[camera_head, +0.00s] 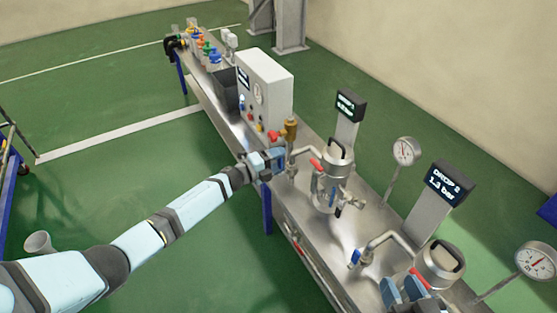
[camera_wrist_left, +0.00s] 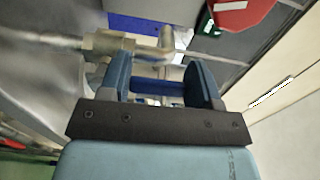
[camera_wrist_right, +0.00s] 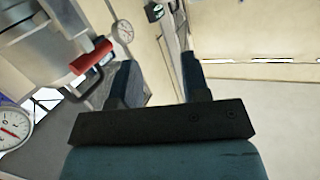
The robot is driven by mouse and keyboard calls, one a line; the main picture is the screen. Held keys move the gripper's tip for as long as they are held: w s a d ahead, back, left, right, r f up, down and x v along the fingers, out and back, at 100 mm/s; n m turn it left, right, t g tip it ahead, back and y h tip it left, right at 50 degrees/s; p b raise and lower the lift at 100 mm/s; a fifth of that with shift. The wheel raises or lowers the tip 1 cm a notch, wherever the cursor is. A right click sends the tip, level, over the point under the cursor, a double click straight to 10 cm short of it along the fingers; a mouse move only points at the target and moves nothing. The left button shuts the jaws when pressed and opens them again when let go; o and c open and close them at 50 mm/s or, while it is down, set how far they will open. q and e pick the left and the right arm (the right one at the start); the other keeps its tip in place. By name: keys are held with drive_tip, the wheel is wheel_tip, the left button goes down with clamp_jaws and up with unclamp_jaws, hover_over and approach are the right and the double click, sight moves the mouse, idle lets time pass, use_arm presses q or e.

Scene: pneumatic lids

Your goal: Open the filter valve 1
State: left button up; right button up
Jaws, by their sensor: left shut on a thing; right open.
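Filter 1 is the steel pot (camera_head: 338,158) under the first dark display (camera_head: 350,106); the display's text is too small to read surely. An inlet pipe (camera_head: 303,151) runs left from the pot. My left gripper (camera_head: 274,160) is at the end of this pipe. In the left wrist view my left gripper (camera_wrist_left: 163,82) is shut on a blue valve handle (camera_wrist_left: 157,87), which spans between its fingers beside a metal pipe fitting (camera_wrist_left: 110,43). In the head view the gripper hides this handle. My right gripper (camera_head: 403,292) is open and empty beside the filter 2 pot (camera_head: 440,262).
Filter 2 has its own blue valve handle (camera_head: 355,258) and a display (camera_head: 448,185) reading 1.2 bar. Pressure gauges (camera_head: 406,151) stand behind the pots. A white control box (camera_head: 264,88) stands left on the steel bench (camera_head: 225,118). Green floor in front is largely clear.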

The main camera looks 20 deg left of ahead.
use_arm(q)
drive_tip(key=o, duration=1.3)
drive_tip(key=p+v, duration=0.2)
drive_tip(key=v, duration=1.2)
use_arm(e)
drive_tip(key=f, duration=0.1)
drive_tip(key=s+d+f+g+h, duration=0.1)
drive_tip(key=f, duration=0.1)
drive_tip(key=s+d+f+g, duration=0.1)
drive_tip(key=shift+d+f+h, duration=0.1)
drive_tip(key=shift+f+h, duration=0.2)
drive_tip(key=shift+f, duration=0.05)
drive_tip(key=shift+r, duration=0.1)
